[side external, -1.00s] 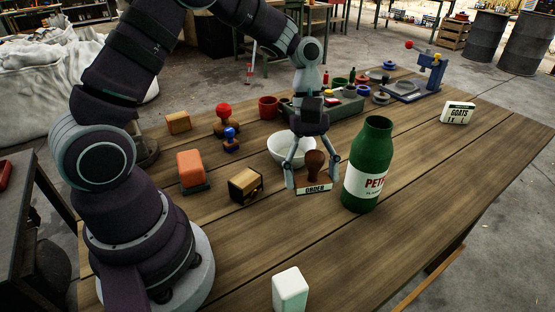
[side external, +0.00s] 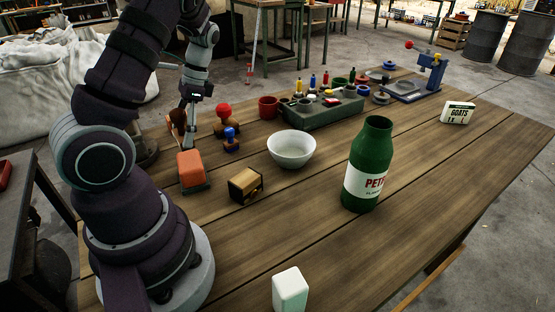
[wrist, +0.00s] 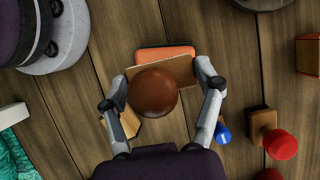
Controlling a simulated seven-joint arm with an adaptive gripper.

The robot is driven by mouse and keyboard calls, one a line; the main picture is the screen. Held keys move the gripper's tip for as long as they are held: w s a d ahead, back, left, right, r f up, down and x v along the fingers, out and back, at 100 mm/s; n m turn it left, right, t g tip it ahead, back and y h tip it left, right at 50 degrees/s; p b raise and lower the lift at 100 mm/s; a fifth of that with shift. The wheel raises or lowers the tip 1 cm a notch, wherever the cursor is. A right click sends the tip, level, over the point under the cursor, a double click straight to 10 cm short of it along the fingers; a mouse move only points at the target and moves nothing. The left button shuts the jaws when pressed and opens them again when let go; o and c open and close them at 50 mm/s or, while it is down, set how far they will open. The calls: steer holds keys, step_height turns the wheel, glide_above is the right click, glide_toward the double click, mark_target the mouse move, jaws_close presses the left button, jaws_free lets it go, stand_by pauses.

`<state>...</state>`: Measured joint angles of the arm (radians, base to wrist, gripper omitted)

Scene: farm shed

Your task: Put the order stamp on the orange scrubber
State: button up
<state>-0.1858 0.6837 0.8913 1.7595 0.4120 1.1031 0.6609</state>
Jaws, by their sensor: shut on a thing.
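The order stamp has a round brown handle (wrist: 152,92) and a flat wooden plate (wrist: 180,72). In the side view its brown handle (side external: 178,122) shows beside my gripper (side external: 188,132), and its ORDER label is not visible. In the wrist view my gripper (wrist: 162,102) is shut on the stamp, with a finger on each side. The orange scrubber (side external: 190,165) lies on the table with a dark green underside. In the wrist view the stamp's plate covers part of the scrubber (wrist: 165,53). I cannot tell the gap between them.
A wooden box (side external: 245,185), a white bowl (side external: 291,150) and a green bottle (side external: 370,165) stand farther right. The table front is mostly clear.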

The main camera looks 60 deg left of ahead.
mark_target(190, 159)
step_height(190, 159, down, 4)
steer(key=shift+f, duration=0.1)
steer(key=o, duration=1.1)
steer(key=shift+f, duration=0.1)
steer(key=shift+o, duration=0.2)
steer(key=v, duration=1.2)
steer(key=d+r+t, duration=0.2)
steer(key=d+t, duration=0.3)
steer(key=d, duration=0.4)
steer(key=d+r+t, duration=0.2)
steer(key=d+t, duration=0.3)
steer(key=d, duration=0.5)
steer(key=shift+s, duration=0.25)
